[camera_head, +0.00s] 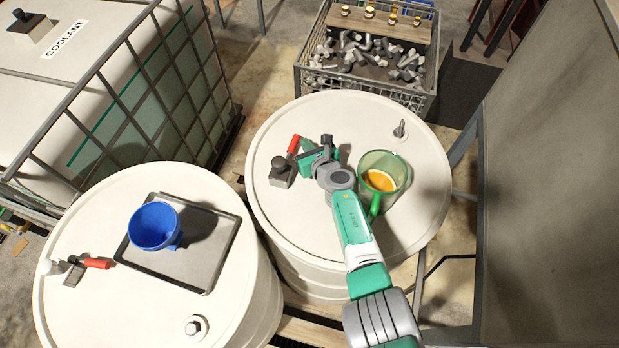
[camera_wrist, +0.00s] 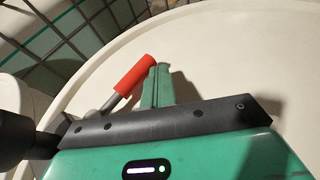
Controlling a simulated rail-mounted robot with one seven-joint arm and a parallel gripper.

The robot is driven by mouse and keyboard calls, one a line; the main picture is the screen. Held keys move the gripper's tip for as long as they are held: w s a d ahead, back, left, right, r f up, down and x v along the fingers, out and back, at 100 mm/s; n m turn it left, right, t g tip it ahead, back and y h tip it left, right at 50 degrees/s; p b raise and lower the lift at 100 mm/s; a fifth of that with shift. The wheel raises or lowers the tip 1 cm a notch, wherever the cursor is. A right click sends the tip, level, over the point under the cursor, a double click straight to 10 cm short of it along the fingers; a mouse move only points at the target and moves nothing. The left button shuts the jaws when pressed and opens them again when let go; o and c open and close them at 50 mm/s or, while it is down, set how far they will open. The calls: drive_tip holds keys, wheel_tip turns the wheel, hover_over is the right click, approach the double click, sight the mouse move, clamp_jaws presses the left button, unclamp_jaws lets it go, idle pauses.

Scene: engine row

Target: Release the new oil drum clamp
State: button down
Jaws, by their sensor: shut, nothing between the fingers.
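The right white drum (camera_head: 300,250) carries a clamp (camera_head: 281,172) with a red-gripped lever (camera_head: 293,144) near its left rim. The lever's red grip also shows in the wrist view (camera_wrist: 135,77). My gripper (camera_head: 303,144) is over this drum's left part, its shut, empty green fingers (camera_wrist: 158,85) just right of the red grip. Touching or apart I cannot tell. The left white drum (camera_head: 70,210) has a similar clamp (camera_head: 74,271) with a red lever (camera_head: 97,263). No label shows which drum is the new oil drum.
A green jug with amber liquid (camera_head: 379,179) stands right of my gripper on the right drum. A blue funnel (camera_head: 155,226) sits on a grey tray (camera_head: 203,282) on the left drum. A caged coolant tank (camera_head: 110,75) is behind left, a metal-parts crate (camera_head: 366,88) behind.

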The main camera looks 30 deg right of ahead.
drive_tip(key=r+p, duration=0.2)
drive_tip(key=s+r+p, duration=0.1)
drive_tip(key=r+p, duration=0.1)
drive_tip(key=p, duration=0.1)
drive_tip(key=shift+a+r, duration=0.15)
drive_tip(key=shift+r, duration=0.25)
drive_tip(key=s+a+p, duration=0.1)
drive_tip(key=s, duration=0.3)
drive_tip(key=s+a+p, duration=0.2)
drive_tip(key=s, duration=0.3)
drive_tip(key=s+a+p, duration=0.1)
drive_tip(key=s+a, duration=0.1)
drive_tip(key=s, duration=0.3)
drive_tip(key=shift+a+r, duration=0.1)
drive_tip(key=shift+a, duration=0.05)
